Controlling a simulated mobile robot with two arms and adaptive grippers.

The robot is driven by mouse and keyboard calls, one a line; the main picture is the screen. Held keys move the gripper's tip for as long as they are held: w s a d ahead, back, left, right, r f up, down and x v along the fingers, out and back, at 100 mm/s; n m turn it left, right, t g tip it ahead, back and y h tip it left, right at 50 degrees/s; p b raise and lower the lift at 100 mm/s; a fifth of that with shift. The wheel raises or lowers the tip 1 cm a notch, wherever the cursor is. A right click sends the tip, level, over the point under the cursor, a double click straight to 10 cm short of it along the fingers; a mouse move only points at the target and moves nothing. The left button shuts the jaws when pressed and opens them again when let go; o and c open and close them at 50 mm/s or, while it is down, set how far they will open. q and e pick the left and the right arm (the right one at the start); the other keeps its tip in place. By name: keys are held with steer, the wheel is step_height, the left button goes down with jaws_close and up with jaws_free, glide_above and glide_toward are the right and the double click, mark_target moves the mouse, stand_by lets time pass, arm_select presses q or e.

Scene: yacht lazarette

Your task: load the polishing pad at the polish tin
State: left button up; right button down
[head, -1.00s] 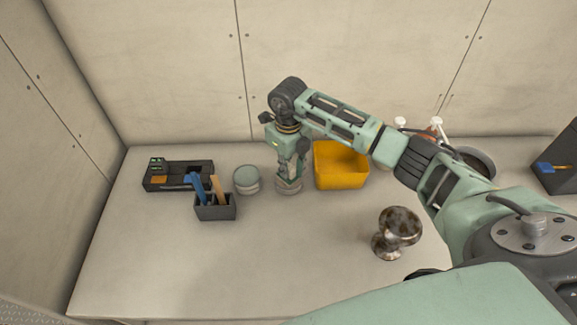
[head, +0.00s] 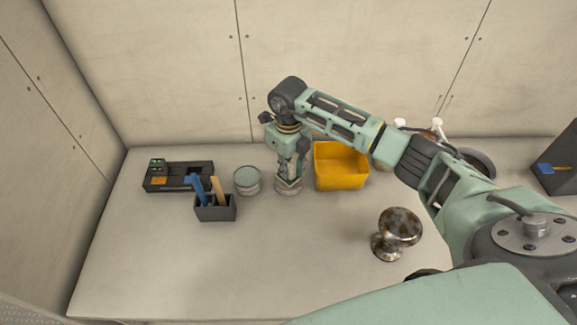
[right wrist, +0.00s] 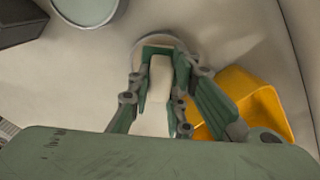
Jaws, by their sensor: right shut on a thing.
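My right gripper (head: 289,177) points straight down at the back of the bench and is shut on the pale handle (right wrist: 159,95) of what looks like the polishing pad. A round, pale, rimmed shape (right wrist: 172,43) shows below the handle in the right wrist view. I cannot tell whether it is the pad's own base or a separate tin under it. A round tin with a grey-green top (head: 247,179) stands just left of the gripper, apart from it. It also shows at the top of the right wrist view (right wrist: 90,8). My left gripper is out of view.
A yellow bin (head: 341,167) stands close right of the gripper. A dark holder (head: 215,209) with upright tools and a black device (head: 165,181) are at the left. A tarnished metal knob-shaped piece (head: 397,230) stands at front right. The bench's front middle is clear.

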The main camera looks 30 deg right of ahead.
mark_target(289, 166)
steer(key=shift+r+p, duration=1.8)
steer(key=shift+r, duration=1.5)
steer(key=shift+a, duration=0.1)
